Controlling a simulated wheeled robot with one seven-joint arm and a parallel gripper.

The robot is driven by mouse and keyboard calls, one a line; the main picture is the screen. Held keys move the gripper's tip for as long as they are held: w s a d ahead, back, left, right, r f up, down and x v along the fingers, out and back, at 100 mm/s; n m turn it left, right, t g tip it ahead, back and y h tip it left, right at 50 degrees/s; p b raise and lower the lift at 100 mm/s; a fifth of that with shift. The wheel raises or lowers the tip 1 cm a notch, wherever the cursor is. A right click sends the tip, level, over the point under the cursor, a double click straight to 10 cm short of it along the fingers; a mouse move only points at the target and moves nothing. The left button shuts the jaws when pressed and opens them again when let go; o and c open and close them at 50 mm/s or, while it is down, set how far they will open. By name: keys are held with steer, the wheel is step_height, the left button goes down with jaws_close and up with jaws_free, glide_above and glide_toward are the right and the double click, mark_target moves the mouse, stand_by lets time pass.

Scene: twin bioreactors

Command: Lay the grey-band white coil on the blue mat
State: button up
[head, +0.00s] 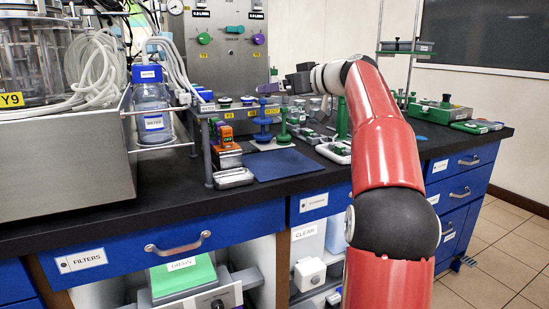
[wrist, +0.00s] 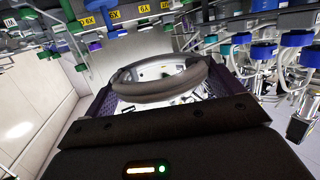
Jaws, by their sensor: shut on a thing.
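My gripper (head: 298,82) is raised above the back part of the bench, behind and above the blue mat (head: 283,164). The wrist view shows its two dark purple-edged fingers (wrist: 158,74) shut on a ring-shaped coil (wrist: 160,92). The coil looks grey in the shade there, and I cannot make out a separate band. It is held in the air, clear of the mat. In the head view the held coil cannot be told apart from the gripper. The mat lies flat and bare on the black benchtop.
White tubing coils (head: 97,60) hang by the left bioreactor, beside a blue-capped bottle (head: 152,105). An orange device (head: 224,137) and a metal tray (head: 233,178) sit left of the mat. Blue and green stands (head: 263,122) are behind it. A green case (head: 440,112) stands at right.

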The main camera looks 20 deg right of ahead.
mark_target(284, 164)
step_height(284, 164, down, 18)
steer(key=b, duration=0.3)
steer(key=shift+s+f, duration=0.1)
steer(key=shift+f, duration=0.15)
steer(key=shift+f, duration=0.1)
steer(key=o, duration=0.6)
steer(key=shift+c, duration=0.2)
steer(key=shift+o, duration=0.6)
steer(key=shift+s+d, duration=0.2)
steer(key=shift+s, duration=0.1)
steer(key=b+v, duration=0.2)
steer(key=v, duration=0.9)
steer(key=shift+s, duration=0.2)
steer(key=shift+s, duration=0.1)
